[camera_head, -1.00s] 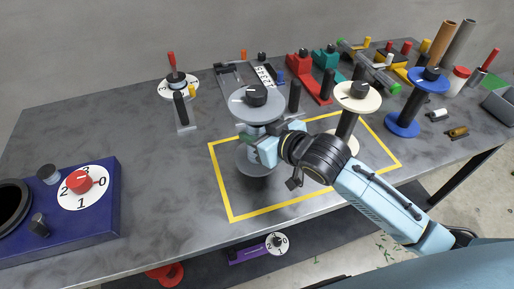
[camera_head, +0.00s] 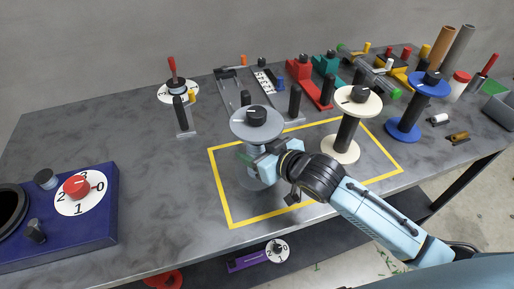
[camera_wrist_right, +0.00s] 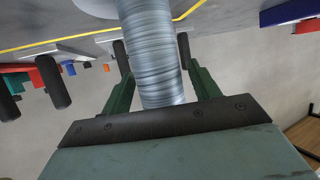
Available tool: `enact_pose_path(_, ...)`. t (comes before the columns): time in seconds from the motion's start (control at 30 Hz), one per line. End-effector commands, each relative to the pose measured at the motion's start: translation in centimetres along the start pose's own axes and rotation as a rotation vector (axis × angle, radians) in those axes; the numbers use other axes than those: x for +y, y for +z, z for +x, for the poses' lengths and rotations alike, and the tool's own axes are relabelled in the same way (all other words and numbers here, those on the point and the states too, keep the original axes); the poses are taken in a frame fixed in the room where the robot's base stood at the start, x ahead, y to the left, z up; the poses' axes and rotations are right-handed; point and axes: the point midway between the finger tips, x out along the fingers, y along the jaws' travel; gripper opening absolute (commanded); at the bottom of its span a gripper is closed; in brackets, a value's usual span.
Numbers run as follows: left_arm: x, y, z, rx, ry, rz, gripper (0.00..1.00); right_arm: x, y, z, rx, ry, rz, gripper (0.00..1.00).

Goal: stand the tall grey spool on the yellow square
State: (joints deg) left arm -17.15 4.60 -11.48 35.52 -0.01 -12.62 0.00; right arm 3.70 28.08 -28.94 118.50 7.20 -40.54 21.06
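The tall grey spool (camera_head: 240,124) is upright, with a dark knob on its top flange, at the left part of the yellow square outline (camera_head: 222,201). Its lower flange is partly hidden by my gripper, and I cannot tell whether it touches the table. My right gripper (camera_head: 262,160) is at the spool's column. In the right wrist view the ridged grey column (camera_wrist_right: 153,50) stands between my two green fingers, which look closed on it. My left gripper is not in view.
A cream spool (camera_head: 357,105) stands close on the right, inside the outline's far right part. A blue spool (camera_head: 403,129) is further right. Clamps and tools line the back. A blue box with a red dial (camera_head: 76,187) is at left. The table between is clear.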

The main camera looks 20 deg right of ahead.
Motion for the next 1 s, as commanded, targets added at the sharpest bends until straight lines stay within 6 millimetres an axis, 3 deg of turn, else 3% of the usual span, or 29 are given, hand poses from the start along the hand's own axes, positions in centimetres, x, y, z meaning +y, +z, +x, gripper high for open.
enact_pose_path(0.27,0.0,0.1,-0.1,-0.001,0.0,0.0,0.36,0.0,-0.3,-0.3,-0.001,0.0,-0.001,0.61)
enact_pose_path(0.37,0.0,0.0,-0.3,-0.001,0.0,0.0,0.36,0.0,-0.2,-1.7,-0.003,0.0,0.0,0.61)
enact_pose_path(0.7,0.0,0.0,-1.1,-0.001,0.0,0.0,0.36,0.0,-0.2,-8.7,-0.004,0.0,-0.001,0.61)
enact_pose_path(1.0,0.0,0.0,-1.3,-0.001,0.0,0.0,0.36,0.0,-0.3,-11.8,-0.001,0.001,0.0,0.61)
